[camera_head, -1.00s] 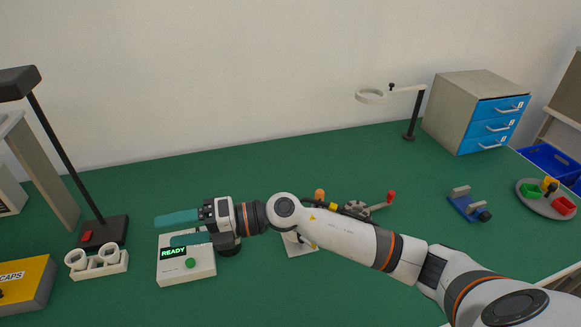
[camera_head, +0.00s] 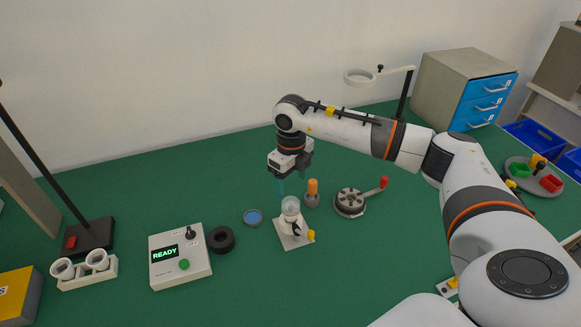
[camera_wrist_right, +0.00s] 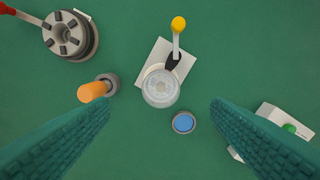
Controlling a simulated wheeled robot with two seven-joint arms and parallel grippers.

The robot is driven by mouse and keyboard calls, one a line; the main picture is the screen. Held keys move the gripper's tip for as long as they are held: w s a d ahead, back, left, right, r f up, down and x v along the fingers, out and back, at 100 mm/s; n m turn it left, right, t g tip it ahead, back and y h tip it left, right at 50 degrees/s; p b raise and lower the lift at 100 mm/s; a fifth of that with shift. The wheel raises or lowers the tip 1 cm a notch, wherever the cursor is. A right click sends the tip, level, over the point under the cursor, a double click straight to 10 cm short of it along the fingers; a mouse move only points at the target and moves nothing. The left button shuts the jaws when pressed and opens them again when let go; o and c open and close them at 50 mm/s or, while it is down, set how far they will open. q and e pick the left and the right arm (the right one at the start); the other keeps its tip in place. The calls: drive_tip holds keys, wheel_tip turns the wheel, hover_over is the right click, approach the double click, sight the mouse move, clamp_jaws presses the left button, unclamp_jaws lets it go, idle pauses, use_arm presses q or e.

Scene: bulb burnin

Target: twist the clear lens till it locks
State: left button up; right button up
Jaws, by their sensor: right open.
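The clear lens (camera_head: 290,206) sits on top of a white fixture (camera_head: 295,238) with a square base plate and a yellow-tipped lever (camera_head: 310,235). In the right wrist view the lens (camera_wrist_right: 160,88) shows from above as a round clear disc. My right gripper (camera_head: 292,187) points down above the lens, with its teal fingers apart. In the right wrist view the open fingers (camera_wrist_right: 160,140) stand wide on both sides, with nothing between them touching. I cannot tell whether the lens is locked. My left gripper is not in view.
An orange-handled tool (camera_head: 312,192) stands close behind the fixture, and a blue-topped disc (camera_head: 253,217) lies left of it. A tester box reading READY (camera_head: 180,270), a black ring (camera_head: 221,240) and a crank wheel (camera_head: 349,203) are nearby.

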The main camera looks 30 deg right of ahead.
sight(291, 202)
wheel_tip(291, 202, down, 8)
drive_tip(key=shift+f+p, duration=0.15)
drive_tip(key=shift+p, duration=0.5)
drive_tip(key=c, duration=1)
